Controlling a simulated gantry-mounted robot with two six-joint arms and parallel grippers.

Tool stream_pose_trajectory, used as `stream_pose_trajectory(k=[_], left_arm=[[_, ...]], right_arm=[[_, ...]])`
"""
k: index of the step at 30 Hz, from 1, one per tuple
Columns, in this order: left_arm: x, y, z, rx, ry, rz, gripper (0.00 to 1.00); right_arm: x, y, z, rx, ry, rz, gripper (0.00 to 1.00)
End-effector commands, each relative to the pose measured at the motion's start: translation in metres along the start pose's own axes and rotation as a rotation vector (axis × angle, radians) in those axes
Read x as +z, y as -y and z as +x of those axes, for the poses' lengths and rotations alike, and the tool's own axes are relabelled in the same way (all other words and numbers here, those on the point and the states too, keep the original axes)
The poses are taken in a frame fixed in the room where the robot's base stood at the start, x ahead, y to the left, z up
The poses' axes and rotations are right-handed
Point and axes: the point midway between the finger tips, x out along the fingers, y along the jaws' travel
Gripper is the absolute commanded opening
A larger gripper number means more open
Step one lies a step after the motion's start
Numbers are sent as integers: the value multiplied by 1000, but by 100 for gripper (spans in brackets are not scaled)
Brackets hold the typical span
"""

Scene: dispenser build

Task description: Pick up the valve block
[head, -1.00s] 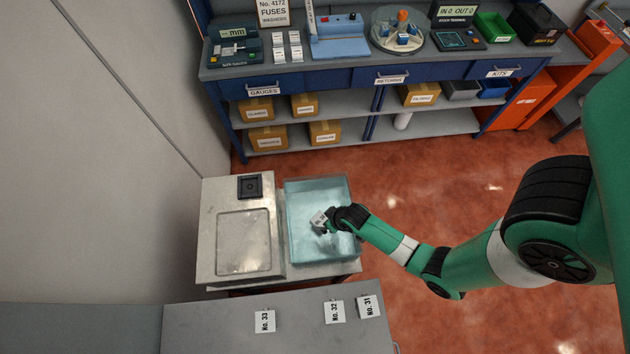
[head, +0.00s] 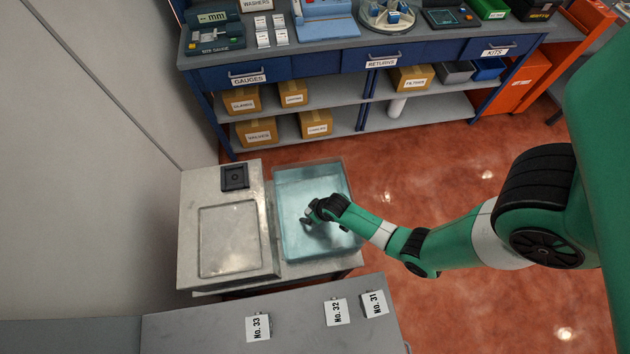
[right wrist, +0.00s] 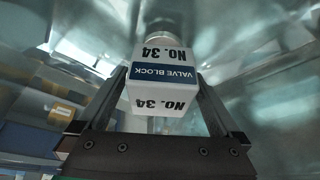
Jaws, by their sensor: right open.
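The valve block (right wrist: 164,75) is a white box with a blue VALVE BLOCK band and NO. 34 labels, seen upside down in the right wrist view. It sits between the two fingers of my right gripper (right wrist: 164,98), which are open on either side of it. I cannot tell whether either finger touches it. In the head view my right gripper (head: 309,213) is over the clear, bluish tub (head: 342,178), and the block cannot be made out there. My left gripper is not in view.
A metal stand with a shallow recessed panel (head: 228,240) and a small black square fixture (head: 235,177) lies left of the tub. A grey top with tags No. 31, No. 32 and No. 33 (head: 258,328) is in front. A blue workbench (head: 330,76) stands behind.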

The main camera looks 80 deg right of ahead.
Motion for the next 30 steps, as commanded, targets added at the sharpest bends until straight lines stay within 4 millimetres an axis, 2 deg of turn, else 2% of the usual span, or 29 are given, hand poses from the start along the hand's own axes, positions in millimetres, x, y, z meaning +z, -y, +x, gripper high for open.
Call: stream_pose_trajectory(k=[3,19,20,30], left_arm=[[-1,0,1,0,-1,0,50],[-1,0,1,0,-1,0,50],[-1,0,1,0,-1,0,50],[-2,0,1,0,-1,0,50]], right_arm=[[0,0,-2,0,1,0,98],[0,0,-2,0,1,0,3],[0,0,-2,0,1,0,0],[-1,0,-2,0,-2,0,0]])
